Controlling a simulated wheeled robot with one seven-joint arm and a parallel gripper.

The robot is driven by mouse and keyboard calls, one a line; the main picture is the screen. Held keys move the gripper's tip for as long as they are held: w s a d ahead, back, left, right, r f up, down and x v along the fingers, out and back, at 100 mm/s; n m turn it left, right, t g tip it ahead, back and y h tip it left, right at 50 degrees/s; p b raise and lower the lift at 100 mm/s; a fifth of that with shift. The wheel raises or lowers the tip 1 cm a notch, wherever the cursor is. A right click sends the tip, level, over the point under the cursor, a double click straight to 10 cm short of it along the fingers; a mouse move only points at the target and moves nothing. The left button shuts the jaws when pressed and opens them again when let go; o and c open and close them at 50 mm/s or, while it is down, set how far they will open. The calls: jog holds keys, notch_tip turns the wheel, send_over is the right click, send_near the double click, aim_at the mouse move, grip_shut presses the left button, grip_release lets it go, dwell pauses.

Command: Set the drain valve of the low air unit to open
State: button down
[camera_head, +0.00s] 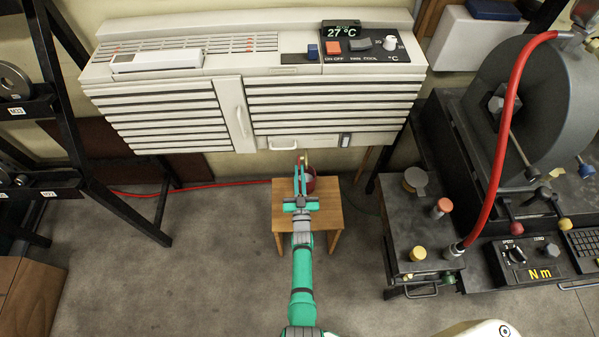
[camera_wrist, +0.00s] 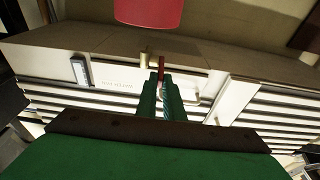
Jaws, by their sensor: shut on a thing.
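The low air unit (camera_head: 330,142) is the wide cream cabinet on the wall, with dark louvres. Its drain valve shows under the bottom edge as a small brass spout (camera_wrist: 143,62) and a thin red-brown lever (camera_wrist: 162,72) beside it. My gripper (camera_head: 299,170) is below the unit's lower panel. In the wrist view my gripper (camera_wrist: 160,92) has its two green fingers shut on the lever, whose end sticks out past the fingertips. The fingers hide the rest of the lever, and I cannot tell its exact angle.
A red bucket (camera_head: 310,182) stands on a wooden stool (camera_head: 325,215) under the valve, close to my gripper; it also shows in the wrist view (camera_wrist: 148,12). A black rack (camera_head: 75,100) stands left. A torque bench (camera_head: 480,220) with a red hose stands right.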

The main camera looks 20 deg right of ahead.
jog(key=shift+d+f+t, duration=0.1)
jog(key=shift+f+t, duration=0.25)
jog(key=shift+t, duration=0.05)
jog(key=shift+s, duration=0.1)
jog(key=c, duration=1.9)
grip_release()
jog(key=shift+o, duration=0.2)
jog(key=v, duration=1)
jog(key=shift+s+a+f, duration=0.25)
jog(key=shift+s+a, duration=0.05)
jog(key=shift+s, duration=0.1)
